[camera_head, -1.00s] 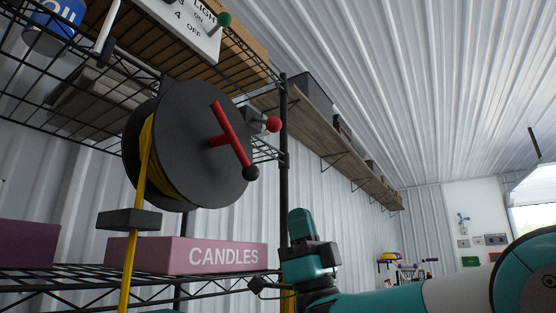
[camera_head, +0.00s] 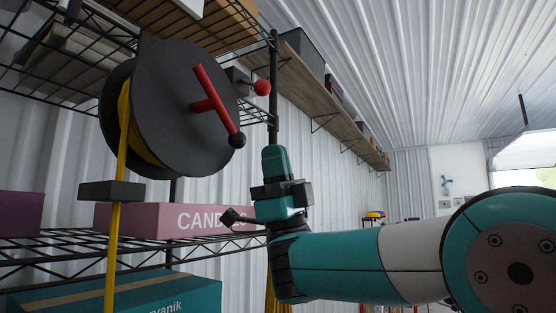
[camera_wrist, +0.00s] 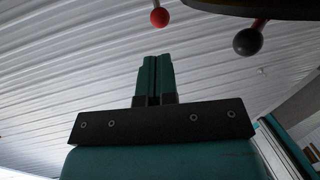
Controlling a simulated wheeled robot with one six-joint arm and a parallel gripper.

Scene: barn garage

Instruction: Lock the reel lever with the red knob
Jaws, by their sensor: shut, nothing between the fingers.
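A red knob (camera_head: 262,88) sticks out on a short stem beside a dark reel (camera_head: 165,120). The knob also shows at the top of the wrist view (camera_wrist: 160,17). The reel has a red crank bar (camera_head: 215,100) with a black ball grip (camera_head: 238,141), which shows at the upper right of the wrist view (camera_wrist: 247,41). My gripper (camera_head: 274,150) points upward, below the red knob and apart from it. Its teal fingers (camera_wrist: 155,60) are together and empty. The lever's base is partly hidden behind the reel.
A yellow strap (camera_head: 121,200) hangs from the reel through a dark block (camera_head: 111,191). A black shelf post (camera_head: 273,100) stands just behind the knob. A pink candles box (camera_head: 150,220) and a teal box (camera_head: 150,293) are on the left. A wooden shelf (camera_head: 310,100) runs along the wall.

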